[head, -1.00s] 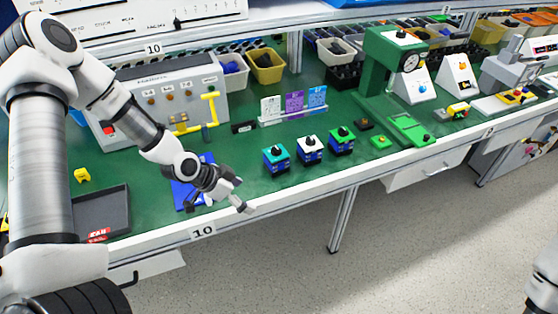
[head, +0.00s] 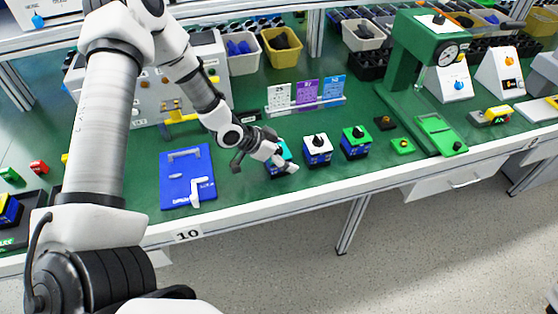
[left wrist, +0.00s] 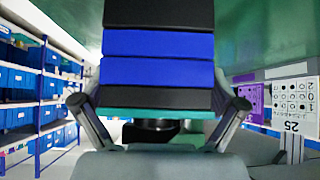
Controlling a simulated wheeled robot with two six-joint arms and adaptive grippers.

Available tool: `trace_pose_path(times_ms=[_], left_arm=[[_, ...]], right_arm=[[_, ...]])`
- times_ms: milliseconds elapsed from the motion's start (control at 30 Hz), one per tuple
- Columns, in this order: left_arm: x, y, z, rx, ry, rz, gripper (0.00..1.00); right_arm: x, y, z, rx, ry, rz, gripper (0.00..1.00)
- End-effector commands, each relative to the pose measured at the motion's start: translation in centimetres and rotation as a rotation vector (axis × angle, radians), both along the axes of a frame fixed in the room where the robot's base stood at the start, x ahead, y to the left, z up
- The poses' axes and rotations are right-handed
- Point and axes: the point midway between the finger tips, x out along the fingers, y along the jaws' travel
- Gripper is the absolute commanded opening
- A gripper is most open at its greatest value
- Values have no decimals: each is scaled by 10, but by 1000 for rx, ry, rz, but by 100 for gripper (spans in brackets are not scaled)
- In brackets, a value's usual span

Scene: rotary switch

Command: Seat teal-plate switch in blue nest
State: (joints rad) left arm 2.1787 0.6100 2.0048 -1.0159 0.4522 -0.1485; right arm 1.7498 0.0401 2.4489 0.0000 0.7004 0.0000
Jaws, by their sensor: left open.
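The teal-plate switch (head: 283,150) stands on the green bench, leftmost of three switches in a row, partly hidden by my left gripper (head: 280,163). In the left wrist view its blue and black body (left wrist: 158,72), teal plate and dark knob appear upside down between the spread fingers (left wrist: 160,106). My left gripper is open around the plate end; I cannot tell whether the fingers touch it. The blue nest (head: 175,180), a flat blue plate with white and grey fittings, lies to the left of the switch and looks empty. My right gripper is out of view.
A white-plate switch (head: 317,150) and a green-plate switch (head: 355,142) stand close to the right. A rack of cards (head: 306,103) is behind them. A green press (head: 420,70) stands further right. A dark tray (head: 30,230) is at the far left.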

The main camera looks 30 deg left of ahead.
Motion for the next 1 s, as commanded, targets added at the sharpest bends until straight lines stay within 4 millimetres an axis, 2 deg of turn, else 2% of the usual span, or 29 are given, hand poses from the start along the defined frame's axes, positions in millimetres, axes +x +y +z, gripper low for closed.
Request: trace_pose_path(times_ms=[100,133,333,733,867,1000], left_arm=[[0,0,1,-1,0,1,96],[0,0,1,-1,-1,1,92],[-1,0,1,0,0,1,22],[-1,1,3,1,4,1,23],[-1,1,16,-1,0,2,23],[0,1,40,-1,-4,1,23]], right_arm=[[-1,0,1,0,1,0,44],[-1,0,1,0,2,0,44],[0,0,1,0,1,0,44],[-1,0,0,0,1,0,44],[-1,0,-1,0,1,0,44],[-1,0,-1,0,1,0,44]])
